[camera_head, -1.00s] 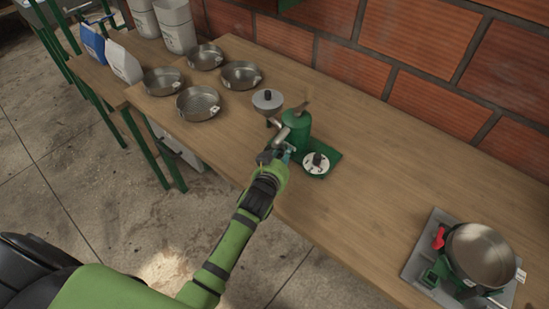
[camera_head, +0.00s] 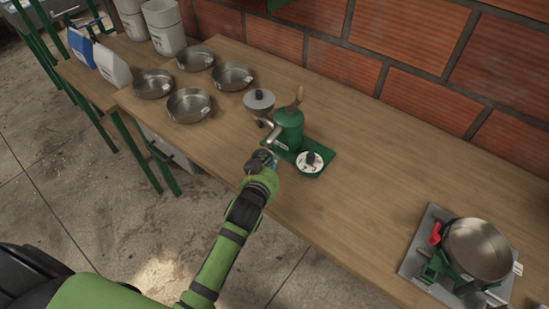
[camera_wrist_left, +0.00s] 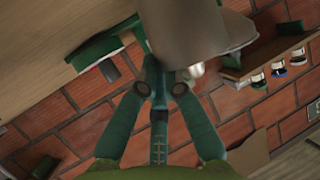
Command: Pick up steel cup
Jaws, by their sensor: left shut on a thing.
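The steel cup (camera_head: 261,161) is a small grey metal vessel at the front edge of the wooden table, just in front of the green machine. My left gripper (camera_head: 263,168) is shut on it, and the hand covers much of it. In the left wrist view the cup (camera_wrist_left: 182,30) is a large grey cylinder at the top centre, at the tips of my green left fingers (camera_wrist_left: 160,88). Whether the cup is clear of the table I cannot tell. My right gripper is not in view.
The green machine (camera_head: 289,128) stands close behind the cup, with a lidded grey pot (camera_head: 259,101) at its left and a white dial (camera_head: 310,161) at its right. Several steel pans (camera_head: 190,105) are at left. A pot (camera_head: 477,248) sits far right; mid-table is clear.

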